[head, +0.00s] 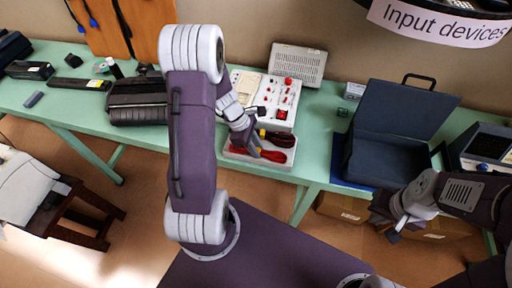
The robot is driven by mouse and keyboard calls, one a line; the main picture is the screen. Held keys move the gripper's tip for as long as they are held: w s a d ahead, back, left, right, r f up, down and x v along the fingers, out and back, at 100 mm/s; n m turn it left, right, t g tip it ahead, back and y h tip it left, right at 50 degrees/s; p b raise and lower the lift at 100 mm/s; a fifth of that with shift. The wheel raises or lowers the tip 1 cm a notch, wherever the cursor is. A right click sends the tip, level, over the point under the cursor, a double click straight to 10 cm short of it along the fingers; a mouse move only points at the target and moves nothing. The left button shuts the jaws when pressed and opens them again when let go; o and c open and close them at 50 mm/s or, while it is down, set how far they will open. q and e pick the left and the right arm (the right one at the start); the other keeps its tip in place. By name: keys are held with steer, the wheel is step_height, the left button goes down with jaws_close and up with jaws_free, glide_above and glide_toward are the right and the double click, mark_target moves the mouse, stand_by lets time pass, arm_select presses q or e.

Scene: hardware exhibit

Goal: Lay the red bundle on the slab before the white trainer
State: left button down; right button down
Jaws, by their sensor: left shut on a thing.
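The white trainer (270,88), a pale panel with red knobs and a red switch, stands on the green table. The pale slab (240,157) lies before it at the table's front edge. A red bundle (272,156) of cable is at the slab, with another red and black cable (282,139) just behind it. My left gripper (257,147) is shut on the red bundle, low over the slab; its fingers hide part of the bundle, and I cannot tell whether the bundle touches the slab. My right gripper (384,226) is open and empty at the right, below the table edge.
A dark open case (385,155) stands right of the slab. A black case (137,101) stands to the left, partly behind my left arm. A grey vented box (299,64) stands behind the trainer. A stool (70,210) and cardboard boxes (342,207) are below the table.

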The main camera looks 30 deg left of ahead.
arm_select(q)
steer(key=c, duration=1.2)
jaws_free()
steer(key=shift+f, duration=0.1)
steer(key=shift+o, duration=0.2)
steer(key=shift+a+r, duration=0.1)
steer(key=shift+r, duration=0.35)
steer(key=p+v, duration=0.3)
steer(key=v, duration=0.8)
steer(key=s+d+f+m+y, duration=0.1)
steer(key=s+d+m+y, duration=0.3)
steer(key=m, duration=1.6)
steer(key=s+d, duration=0.3)
steer(key=d, duration=0.2)
steer(key=shift+s+f+m, duration=0.2)
steer(key=shift+m, duration=0.1)
